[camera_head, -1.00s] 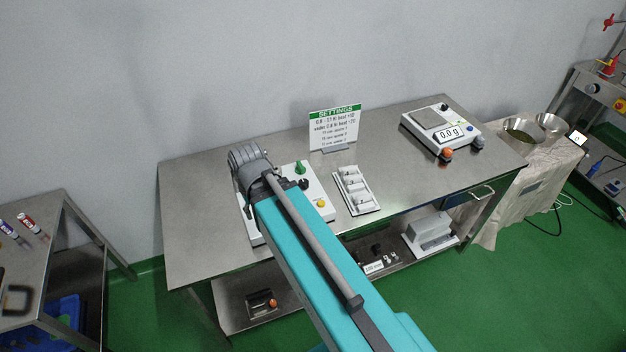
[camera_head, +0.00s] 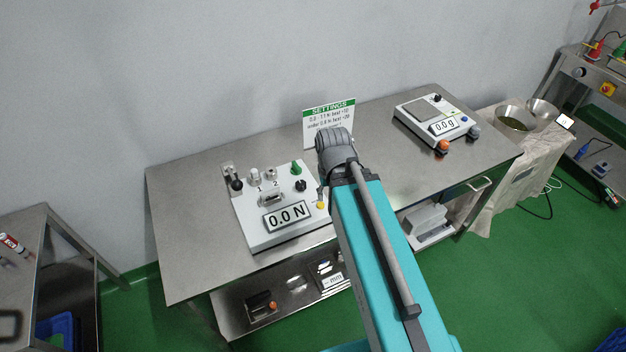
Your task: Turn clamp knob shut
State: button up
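The white tester (camera_head: 256,238) with a "0.0 N" display (camera_head: 287,217) sits on the left half of the steel table. A black ball-topped knob (camera_head: 236,185) stands at its upper left by a metal bracket. A green knob (camera_head: 297,168) and a black knob (camera_head: 301,186) are on its right side. Two small metal clamps marked 1 and 2 sit in its middle. I cannot tell from here which knob is the clamp knob or whether it is shut. My arm reaches over the table just right of the tester; its grey wrist hides my gripper.
A yellow button (camera_head: 320,205) is at the tester's right edge, close to my arm. A settings sign (camera_head: 328,114) stands behind my wrist. A scale (camera_head: 437,121) reading 0.0 g is at the right. The table's left end is clear.

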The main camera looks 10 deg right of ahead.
aim_at(300, 185)
jog(key=z, duration=0.8)
jog(key=k, duration=1.05)
jog(key=u, duration=0.7)
jog(key=i, duration=1)
